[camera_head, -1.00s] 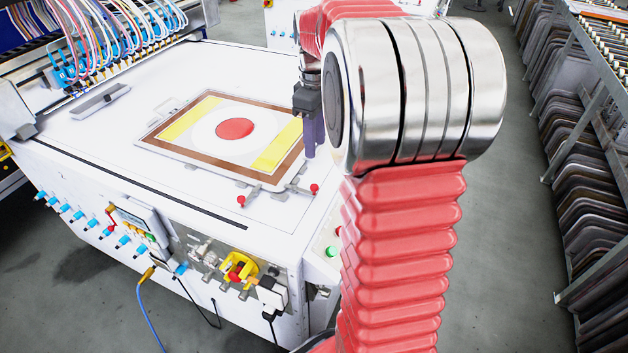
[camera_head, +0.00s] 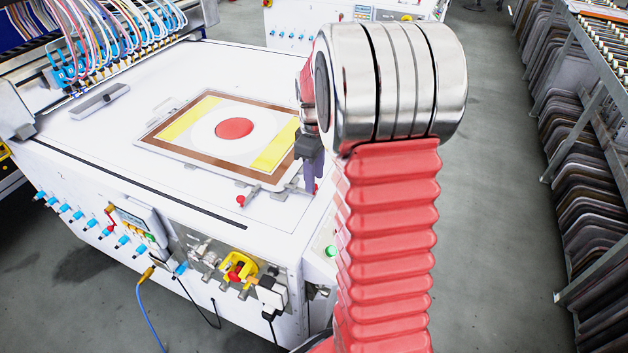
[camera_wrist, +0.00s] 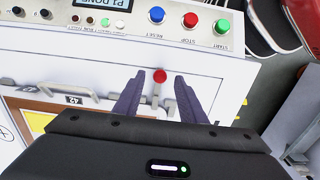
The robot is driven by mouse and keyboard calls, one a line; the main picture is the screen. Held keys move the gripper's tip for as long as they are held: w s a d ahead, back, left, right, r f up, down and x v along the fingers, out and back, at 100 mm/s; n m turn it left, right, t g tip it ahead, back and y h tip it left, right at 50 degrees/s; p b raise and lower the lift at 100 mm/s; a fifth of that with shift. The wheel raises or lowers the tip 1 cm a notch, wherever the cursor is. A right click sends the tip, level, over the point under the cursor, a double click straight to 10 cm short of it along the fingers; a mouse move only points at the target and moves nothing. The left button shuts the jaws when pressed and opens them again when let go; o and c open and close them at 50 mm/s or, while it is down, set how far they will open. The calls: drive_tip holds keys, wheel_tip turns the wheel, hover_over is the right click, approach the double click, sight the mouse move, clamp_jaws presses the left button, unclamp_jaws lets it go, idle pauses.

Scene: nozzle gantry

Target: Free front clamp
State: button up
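Two small grey clamps with red knobs sit at the front edge of the framed plate on the white table in the head view: a left clamp (camera_head: 241,200) and a right clamp, whose red knob (camera_head: 316,188) is partly hidden by my gripper. My gripper (camera_head: 313,182) points down at the right clamp. In the wrist view, my gripper (camera_wrist: 157,80) is open, with one dark finger on each side of a red knob (camera_wrist: 160,76). Gaps show between knob and fingers. The clamp's grey body is partly visible between the fingers.
The framed plate (camera_head: 160,141) carries yellow strips and a red disc. A control panel (camera_wrist: 120,18) with a display and coloured buttons lies beyond the fingers. A nozzle gantry (camera_head: 110,50) stands at the back left. A rack (camera_head: 585,130) stands right, across clear floor.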

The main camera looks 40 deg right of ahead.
drive_tip(key=shift+f, duration=0.9)
clamp_jaws()
